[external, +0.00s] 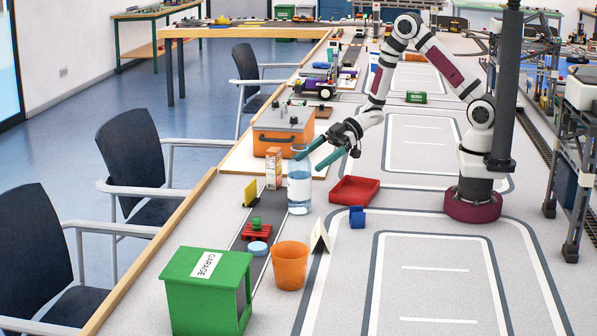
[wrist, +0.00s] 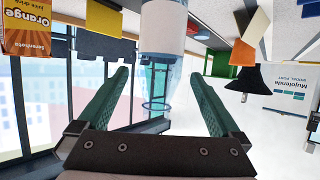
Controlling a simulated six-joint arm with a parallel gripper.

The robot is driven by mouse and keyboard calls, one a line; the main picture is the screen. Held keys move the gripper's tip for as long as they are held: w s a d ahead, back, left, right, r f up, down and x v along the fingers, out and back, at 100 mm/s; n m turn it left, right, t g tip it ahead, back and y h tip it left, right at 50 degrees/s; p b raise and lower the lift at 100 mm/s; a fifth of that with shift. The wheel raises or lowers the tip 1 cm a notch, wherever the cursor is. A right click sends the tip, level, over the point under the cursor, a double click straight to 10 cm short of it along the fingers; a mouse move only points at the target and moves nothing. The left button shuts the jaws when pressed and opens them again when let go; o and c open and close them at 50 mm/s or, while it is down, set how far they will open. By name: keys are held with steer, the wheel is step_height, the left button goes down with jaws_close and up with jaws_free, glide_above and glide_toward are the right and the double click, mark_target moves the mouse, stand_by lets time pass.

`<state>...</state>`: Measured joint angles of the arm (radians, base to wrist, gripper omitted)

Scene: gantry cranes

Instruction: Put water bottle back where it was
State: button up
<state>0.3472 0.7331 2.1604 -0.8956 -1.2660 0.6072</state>
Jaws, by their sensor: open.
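The clear blue-tinted water bottle (external: 299,193) with a white label stands upright on the table, left of the red tray (external: 354,190). In the wrist view, which is upside down, the bottle (wrist: 162,38) hangs from the top edge, and its clear upper part reaches down between the fingers. My gripper (external: 310,161) is open, with its green fingers level with the bottle's upper part. In the wrist view, my gripper (wrist: 155,78) has one finger on either side of the bottle, with gaps showing. I cannot tell which spot the bottle came from.
An orange juice carton (external: 274,168) stands just left of the bottle. An orange cup (external: 289,265), a folded white card (external: 320,237) and a green garage (external: 207,291) are nearer the camera. An orange toolbox (external: 283,129) is behind. Blue blocks (external: 357,216) sit before the tray.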

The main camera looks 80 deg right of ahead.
steer(key=s+d+r+m+g+h, duration=0.1)
steer(key=s+d+r+m+h, duration=0.25)
steer(key=d+h, duration=0.25)
steer(key=s+d+r+m+g+h, duration=0.1)
steer(key=s+d+r+m+h, duration=0.2)
steer(key=d+r+m+h, duration=0.3)
steer(key=s+a+m+g+y, duration=0.2)
steer(key=s+a, duration=0.4)
steer(key=s, duration=0.6)
steer(key=s+a+r+m+g+y, duration=0.1)
steer(key=s+a+g, duration=0.4)
steer(key=s, duration=0.8)
steer(key=shift+s+a+m+g+y, duration=0.3)
steer(key=shift+m+y, duration=0.4)
steer(key=shift+m, duration=0.35)
